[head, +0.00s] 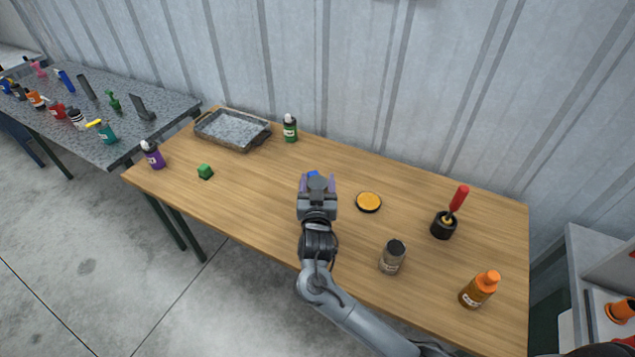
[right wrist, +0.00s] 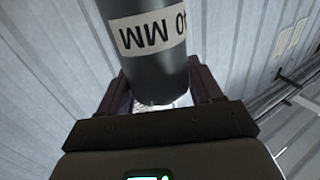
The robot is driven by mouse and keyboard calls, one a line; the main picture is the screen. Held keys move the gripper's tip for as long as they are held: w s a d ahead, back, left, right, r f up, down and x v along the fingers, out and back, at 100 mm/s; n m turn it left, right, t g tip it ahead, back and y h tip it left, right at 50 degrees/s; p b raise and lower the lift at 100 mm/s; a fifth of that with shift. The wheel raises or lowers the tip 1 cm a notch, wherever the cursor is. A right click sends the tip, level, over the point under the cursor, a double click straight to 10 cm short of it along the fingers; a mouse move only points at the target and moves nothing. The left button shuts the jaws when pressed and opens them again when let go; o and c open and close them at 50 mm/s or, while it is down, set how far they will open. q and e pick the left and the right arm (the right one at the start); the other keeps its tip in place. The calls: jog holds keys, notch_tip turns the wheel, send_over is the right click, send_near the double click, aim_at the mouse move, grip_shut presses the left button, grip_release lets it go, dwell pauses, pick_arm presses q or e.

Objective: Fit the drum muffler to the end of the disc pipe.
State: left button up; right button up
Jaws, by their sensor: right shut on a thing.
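My right gripper (head: 317,188) is above the middle of the wooden table and is shut on a dark grey cylinder (right wrist: 155,75). The cylinder has a white label with upside-down lettering ending in "0 MM", and it stands between both fingers in the right wrist view. In the head view the gripper mostly hides it. I cannot tell whether it is the drum muffler or another part. A small blue thing (head: 313,174) shows just behind the gripper, partly hidden. I cannot make out a disc pipe for certain. My left gripper is out of view.
The left-middle is clear.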

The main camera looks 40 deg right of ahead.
jog(key=shift+f, duration=0.3)
jog(key=shift+f+b, duration=0.4)
jog(key=shift+f, duration=0.1)
dwell(0.7)
jog(key=o, duration=1.1)
